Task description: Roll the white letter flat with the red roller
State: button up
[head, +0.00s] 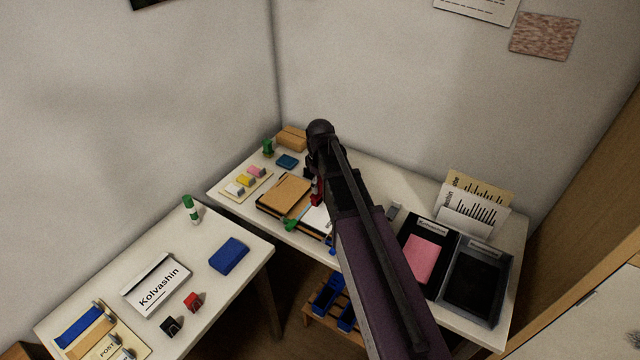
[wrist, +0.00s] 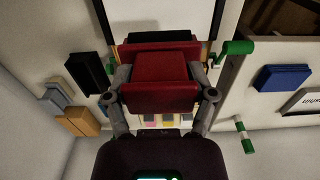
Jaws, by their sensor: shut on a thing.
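My gripper (wrist: 161,88) is shut on the red roller (wrist: 160,72), whose red body sits between both fingers in the wrist view. A bit of red roller (head: 319,191) also shows beside my arm in the head view. The white letter (wrist: 165,15) lies beyond the roller in a dark-edged frame. In the head view, part of the white letter (head: 316,218) shows at the left of my arm, which hides the rest. I cannot tell whether the roller touches the letter.
A brown board (head: 285,194) lies left of the letter, with a green handle (head: 291,225) at its near edge. Sticky-note blocks (head: 245,181) and a cardboard box (head: 291,138) stand farther back. Dark trays (head: 428,262) are at the right. A second table holds a blue block (head: 229,255).

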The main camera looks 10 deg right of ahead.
aim_at(321, 194)
jog(key=shift+f+b, duration=2.25)
jog(key=shift+f, duration=0.05)
jog(key=shift+s+d, duration=0.1)
jog(key=shift+d, duration=0.05)
jog(key=shift+s+d, duration=0.65)
jog(key=shift+s, duration=0.05)
jog(key=shift+s+d, duration=0.1)
jog(key=shift+d, duration=0.05)
dwell(0.5)
jog(key=shift+s+d, duration=0.65)
jog(key=shift+s, duration=0.05)
jog(key=shift+w+a, duration=0.1)
dwell(0.3)
jog(key=shift+w+a, duration=0.7)
jog(key=shift+w, duration=0.05)
jog(key=shift+w+a, duration=0.1)
dwell(0.3)
